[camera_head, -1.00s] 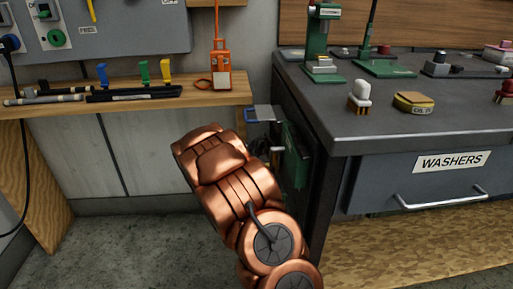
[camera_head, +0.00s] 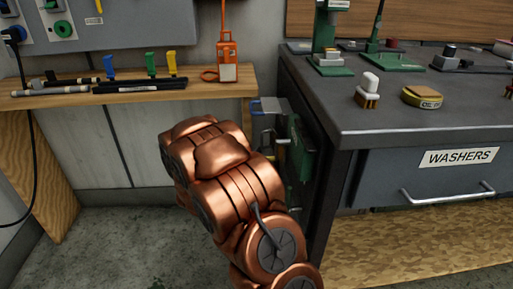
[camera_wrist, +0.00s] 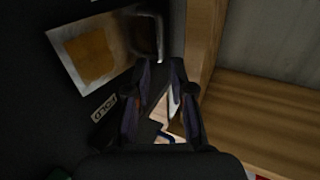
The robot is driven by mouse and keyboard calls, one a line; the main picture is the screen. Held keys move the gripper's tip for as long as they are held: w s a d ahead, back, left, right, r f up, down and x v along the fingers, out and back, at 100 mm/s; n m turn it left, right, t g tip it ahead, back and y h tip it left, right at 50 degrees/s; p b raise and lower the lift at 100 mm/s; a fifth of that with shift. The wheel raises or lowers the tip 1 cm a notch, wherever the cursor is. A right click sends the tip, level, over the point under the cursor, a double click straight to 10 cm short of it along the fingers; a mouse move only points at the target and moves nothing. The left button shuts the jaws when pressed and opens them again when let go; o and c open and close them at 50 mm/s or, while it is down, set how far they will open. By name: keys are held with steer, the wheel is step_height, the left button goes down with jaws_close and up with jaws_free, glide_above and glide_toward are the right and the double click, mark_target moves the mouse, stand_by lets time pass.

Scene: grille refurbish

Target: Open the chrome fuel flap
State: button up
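In the wrist view a bright metal plate (camera_wrist: 65,65) with an orange-brown patch lies on a dark panel, with a bent metal handle (camera_wrist: 158,38) at its right edge. I cannot tell for sure whether this plate is the chrome fuel flap. My gripper (camera_wrist: 162,72) has its two dark fingers apart, just below the handle in the picture. Nothing is clearly held between them. A pale piece with a blue edge (camera_wrist: 168,137) shows between and behind the fingers. In the head view my copper arm hides my gripper, and no flap is clearly seen.
A wooden bench (camera_head: 215,95) with tools stands at the left. A dark workbench (camera_head: 330,110) with a WASHERS drawer (camera_head: 420,180) stands at the right. A green box (camera_head: 300,150) hangs on its side, close to my arm. Open concrete floor (camera_head: 110,235) lies at the lower left.

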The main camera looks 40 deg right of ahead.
steer(key=shift+v, duration=1.6)
